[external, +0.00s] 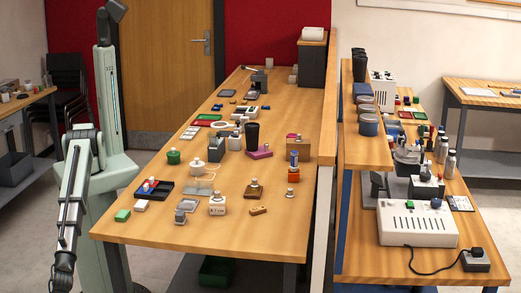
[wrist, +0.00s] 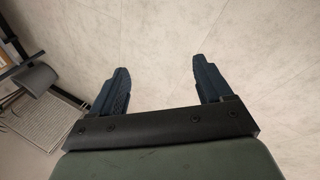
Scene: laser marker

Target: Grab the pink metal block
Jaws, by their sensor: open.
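The block does not show there.
The wooden table (external: 140,232) is crowded with small items. A low partition runs along the table's right side. The near table edge is mostly clear.

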